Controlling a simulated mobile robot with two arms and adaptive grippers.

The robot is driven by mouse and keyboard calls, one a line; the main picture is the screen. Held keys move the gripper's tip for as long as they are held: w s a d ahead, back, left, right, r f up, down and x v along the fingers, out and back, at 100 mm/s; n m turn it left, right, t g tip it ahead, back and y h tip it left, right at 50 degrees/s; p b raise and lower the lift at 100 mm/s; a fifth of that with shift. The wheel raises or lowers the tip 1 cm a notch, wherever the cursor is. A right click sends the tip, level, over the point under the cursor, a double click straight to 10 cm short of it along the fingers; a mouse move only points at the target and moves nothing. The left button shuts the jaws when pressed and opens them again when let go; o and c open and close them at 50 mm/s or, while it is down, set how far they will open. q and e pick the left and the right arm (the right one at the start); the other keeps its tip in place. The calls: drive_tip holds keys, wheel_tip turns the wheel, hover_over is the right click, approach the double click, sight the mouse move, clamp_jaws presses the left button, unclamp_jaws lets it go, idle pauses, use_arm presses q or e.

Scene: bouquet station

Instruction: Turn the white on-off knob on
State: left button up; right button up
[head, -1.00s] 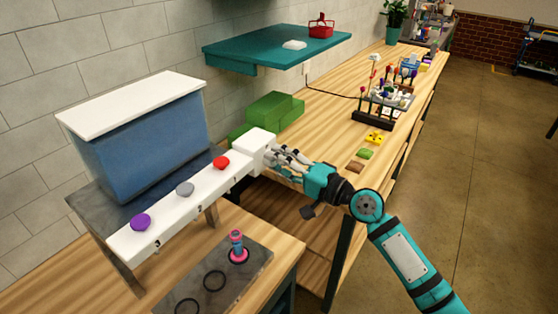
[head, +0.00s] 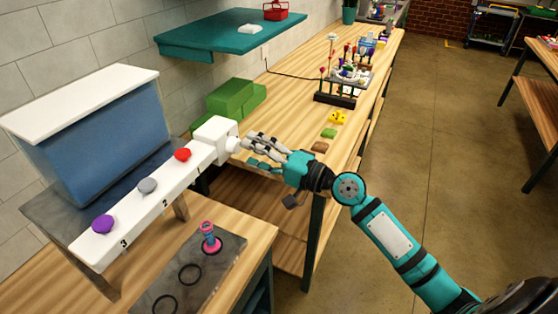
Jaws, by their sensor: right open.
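The white on-off knob (head: 233,145) sticks out from the right end of the white box (head: 214,128) on the long white bar (head: 150,200). My right gripper (head: 252,150) is at the knob, its fingers open and pointing left toward it. I cannot tell whether the fingers touch the knob. The knob's turned position cannot be read from here. My left gripper is not in view.
The bar carries a red knob (head: 182,154), a grey knob (head: 147,185) and a purple knob (head: 103,224). A blue tank (head: 95,150) stands behind it. Green blocks (head: 230,98) lie behind the white box. A pink and blue item (head: 209,238) stands on the dark mat (head: 170,285).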

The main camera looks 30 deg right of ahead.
drive_tip(key=v, duration=0.8)
drive_tip(key=shift+s+d, duration=0.25)
